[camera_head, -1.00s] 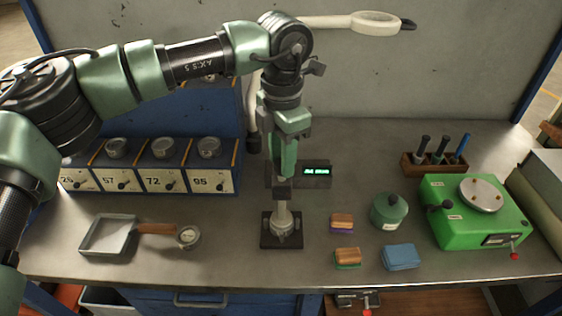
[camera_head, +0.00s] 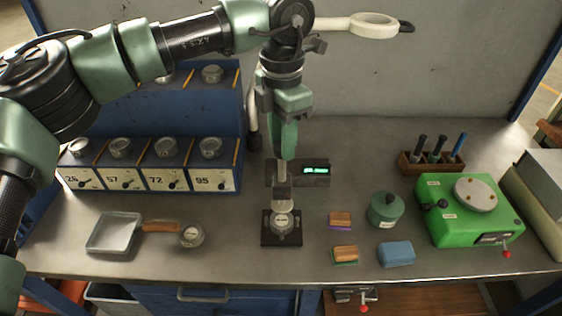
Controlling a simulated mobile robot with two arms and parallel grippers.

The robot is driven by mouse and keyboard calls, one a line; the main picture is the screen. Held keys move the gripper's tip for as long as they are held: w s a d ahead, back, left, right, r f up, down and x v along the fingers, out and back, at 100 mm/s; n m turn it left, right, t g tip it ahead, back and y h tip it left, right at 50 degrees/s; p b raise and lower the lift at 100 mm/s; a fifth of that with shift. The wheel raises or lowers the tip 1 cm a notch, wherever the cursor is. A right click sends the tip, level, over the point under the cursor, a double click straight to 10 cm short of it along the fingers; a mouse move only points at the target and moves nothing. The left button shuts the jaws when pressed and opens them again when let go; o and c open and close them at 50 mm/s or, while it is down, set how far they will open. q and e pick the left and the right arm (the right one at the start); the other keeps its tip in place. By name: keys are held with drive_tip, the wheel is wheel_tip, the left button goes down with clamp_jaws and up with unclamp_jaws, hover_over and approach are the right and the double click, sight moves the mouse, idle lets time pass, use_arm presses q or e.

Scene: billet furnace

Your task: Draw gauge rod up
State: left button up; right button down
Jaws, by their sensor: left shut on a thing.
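The gauge stand (camera_head: 281,229) sits on the bench near the middle, with a dark square base and a pale round dial-like part. A thin pale rod (camera_head: 282,173) stands upright above it, between the stand and my left gripper. My left gripper (camera_head: 284,157) points straight down over the stand, shut on the rod's upper end. Its fingers hide the rod's top. A small dark readout box (camera_head: 316,172) with green lit digits stands just behind and right of the rod. The digits are too small to read. My right gripper is not in view.
A blue rack with numbered drawers (camera_head: 155,178) stands left. Small blocks (camera_head: 341,218), a green pot (camera_head: 385,209), a green machine (camera_head: 468,212) and a tool holder (camera_head: 431,163) are right.

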use_arm(q)
drive_tip(key=shift+r+p, duration=0.75)
drive_tip(key=shift+r, duration=0.7)
drive_tip(key=o, duration=1.1)
drive_tip(key=shift+c, duration=0.2)
wheel_tip(320, 180, up, 6)
drive_tip(key=p, duration=0.3)
drive_tip(key=shift+p, duration=0.3)
drive_tip(key=shift+f, duration=0.1)
